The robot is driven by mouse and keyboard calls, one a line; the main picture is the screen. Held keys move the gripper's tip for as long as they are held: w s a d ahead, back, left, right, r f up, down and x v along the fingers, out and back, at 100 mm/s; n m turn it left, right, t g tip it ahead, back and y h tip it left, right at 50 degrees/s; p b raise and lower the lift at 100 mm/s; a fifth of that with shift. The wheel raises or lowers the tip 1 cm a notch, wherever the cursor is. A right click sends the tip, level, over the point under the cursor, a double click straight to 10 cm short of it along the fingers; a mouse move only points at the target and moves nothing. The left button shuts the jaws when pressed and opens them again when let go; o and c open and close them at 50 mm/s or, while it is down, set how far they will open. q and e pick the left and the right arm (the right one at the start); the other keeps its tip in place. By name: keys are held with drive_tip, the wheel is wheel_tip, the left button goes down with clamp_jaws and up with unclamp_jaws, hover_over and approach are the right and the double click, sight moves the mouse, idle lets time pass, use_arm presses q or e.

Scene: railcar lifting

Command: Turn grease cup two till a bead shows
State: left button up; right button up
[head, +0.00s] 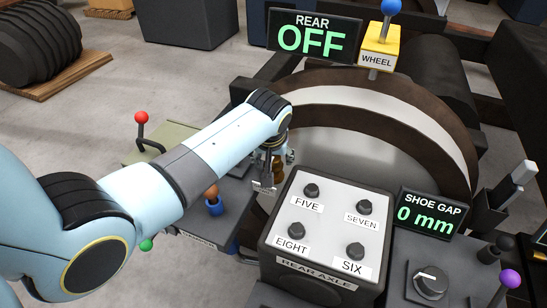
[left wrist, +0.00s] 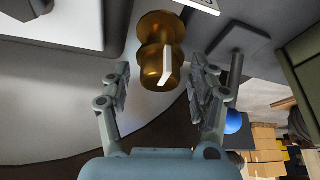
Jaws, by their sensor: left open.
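A brass grease cup (left wrist: 152,62) with a white pointer mark shows in the left wrist view, its number not readable. Its near end lies between the two fingers of my left gripper (left wrist: 161,76), which is open, with a visible gap on each side. In the head view the brass cup (head: 278,170) is small and partly hidden by my left gripper (head: 270,150), beside the rear axle box. A small label (head: 264,187) below it is too small to read. I cannot see a bead. My right gripper is in neither view.
The rear axle box (head: 327,226) with several labelled knobs stands close to the right of the cup. Behind is the large wheel (head: 390,98). The displays read REAR OFF (head: 314,37) and SHOE GAP 0 mm (head: 428,214). A red-knobbed lever (head: 142,118) stands left of my forearm.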

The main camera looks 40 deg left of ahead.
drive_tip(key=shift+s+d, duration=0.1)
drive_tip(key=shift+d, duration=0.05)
use_arm(q)
drive_tip(key=c, duration=1.1)
drive_tip(key=shift+c, duration=0.2)
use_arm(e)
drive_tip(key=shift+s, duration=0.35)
use_arm(q)
drive_tip(key=shift+r, duration=0.1)
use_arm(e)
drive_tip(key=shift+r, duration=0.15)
